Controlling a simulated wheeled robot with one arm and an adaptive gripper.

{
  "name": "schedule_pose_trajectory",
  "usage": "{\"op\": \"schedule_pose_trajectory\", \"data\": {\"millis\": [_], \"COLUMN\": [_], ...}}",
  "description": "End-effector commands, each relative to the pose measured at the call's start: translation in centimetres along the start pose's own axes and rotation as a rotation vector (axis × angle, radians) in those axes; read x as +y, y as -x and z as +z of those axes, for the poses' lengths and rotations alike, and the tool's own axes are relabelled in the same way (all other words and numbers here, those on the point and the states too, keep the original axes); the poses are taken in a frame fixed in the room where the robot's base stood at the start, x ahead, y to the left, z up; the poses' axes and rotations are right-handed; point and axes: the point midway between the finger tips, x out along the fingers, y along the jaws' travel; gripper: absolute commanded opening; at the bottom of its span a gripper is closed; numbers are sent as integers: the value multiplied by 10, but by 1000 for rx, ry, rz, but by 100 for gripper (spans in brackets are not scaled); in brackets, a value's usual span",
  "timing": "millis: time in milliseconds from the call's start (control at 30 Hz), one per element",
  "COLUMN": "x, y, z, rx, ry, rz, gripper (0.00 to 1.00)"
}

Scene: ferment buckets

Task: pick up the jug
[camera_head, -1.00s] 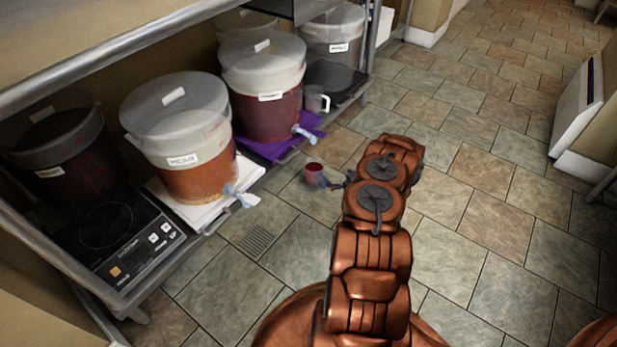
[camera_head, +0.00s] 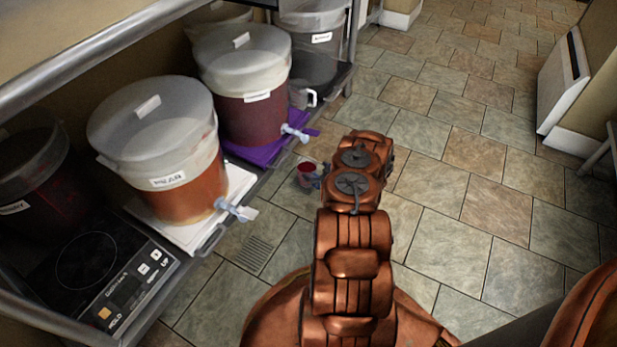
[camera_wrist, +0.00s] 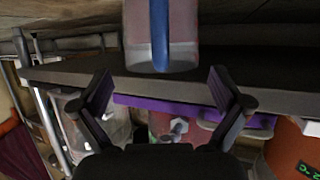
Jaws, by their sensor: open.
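The jug (camera_head: 305,172) is a small clear vessel with red in it. In the head view it shows low in front of the shelf, left of my arm's end. In the wrist view the jug (camera_wrist: 183,35) is at the top centre, its blue handle facing the camera and its far part cut off by the frame. My gripper (camera_wrist: 160,78) is open, with one finger on each side below the jug in the picture. I see nothing between the fingertips and no clear contact. In the head view my arm hides most of the gripper.
A metal shelf along the left holds several lidded buckets with taps, including an orange one (camera_head: 182,190) and a dark red one (camera_head: 248,118) on a purple mat (camera_head: 262,152). A hot plate (camera_head: 95,265) and a grey pitcher (camera_head: 302,96) stand there too.

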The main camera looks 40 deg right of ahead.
Motion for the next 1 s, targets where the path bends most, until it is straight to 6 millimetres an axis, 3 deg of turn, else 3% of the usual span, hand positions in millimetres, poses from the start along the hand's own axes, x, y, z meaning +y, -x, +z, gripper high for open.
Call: {"op": "schedule_pose_trajectory", "data": {"millis": [333, 600, 1000], "x": [-2, 0, -1], "y": [-43, -45, -45], "z": [7, 4, 4], "rx": [-1, -1, -1], "ry": [1, -2, -2], "rz": [0, 4, 3], "gripper": [100, 100, 58]}}
